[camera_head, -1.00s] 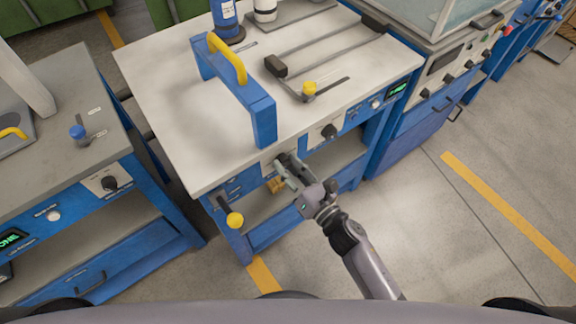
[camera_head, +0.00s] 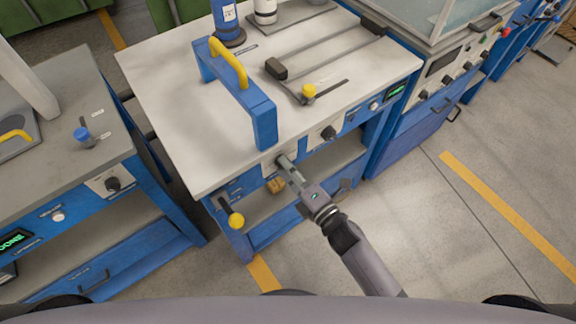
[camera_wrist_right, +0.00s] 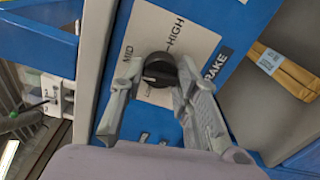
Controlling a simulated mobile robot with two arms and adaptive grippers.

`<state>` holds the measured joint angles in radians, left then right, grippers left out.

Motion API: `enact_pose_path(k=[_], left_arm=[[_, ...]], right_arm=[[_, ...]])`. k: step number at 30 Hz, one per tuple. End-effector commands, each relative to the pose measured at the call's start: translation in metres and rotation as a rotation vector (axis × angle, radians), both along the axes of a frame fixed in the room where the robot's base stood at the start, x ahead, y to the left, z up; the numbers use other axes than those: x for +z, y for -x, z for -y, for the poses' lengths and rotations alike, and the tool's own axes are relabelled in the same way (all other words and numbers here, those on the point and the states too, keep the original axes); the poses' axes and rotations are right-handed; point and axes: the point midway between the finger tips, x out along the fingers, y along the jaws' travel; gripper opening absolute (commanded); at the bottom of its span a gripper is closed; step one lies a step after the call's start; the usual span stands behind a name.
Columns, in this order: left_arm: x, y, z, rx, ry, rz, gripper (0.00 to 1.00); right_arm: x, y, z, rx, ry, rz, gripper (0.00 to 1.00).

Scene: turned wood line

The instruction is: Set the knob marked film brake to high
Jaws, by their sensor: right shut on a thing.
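The film brake knob (camera_wrist_right: 160,70) is a round black knob on a white plate (camera_wrist_right: 200,40) in the right wrist view. The plate reads MID and HIGH, and a blue label with BRAKE (camera_wrist_right: 216,62) sits beside it. A pale mark on the knob appears to lie on its left side, away from HIGH; its exact setting is hard to tell. My right gripper (camera_wrist_right: 158,78) has one finger on each side of the knob and is shut on it. In the head view, my right gripper (camera_head: 283,163) reaches the front panel of the middle bench and covers the knob.
The bench top (camera_head: 170,120) carries a blue bracket with a yellow handle (camera_head: 228,62). Another black knob (camera_head: 329,132) is right of the gripper. A small brown box (camera_head: 275,186) sits below on the shelf.

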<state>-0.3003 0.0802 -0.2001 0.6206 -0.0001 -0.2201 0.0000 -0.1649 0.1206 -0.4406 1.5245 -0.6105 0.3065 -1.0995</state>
Motion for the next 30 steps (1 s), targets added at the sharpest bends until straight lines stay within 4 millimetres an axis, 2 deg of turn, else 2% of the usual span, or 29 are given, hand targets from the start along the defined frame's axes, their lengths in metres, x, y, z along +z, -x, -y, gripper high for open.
enact_pose_path(k=[30], left_arm=[[0.028, 0.0, 0.0, 0.0, 0.0, 0.0, 0.4]], right_arm=[[0.0, 0.0, 0.001, -0.002, -0.778, -0.568, 0.01]])
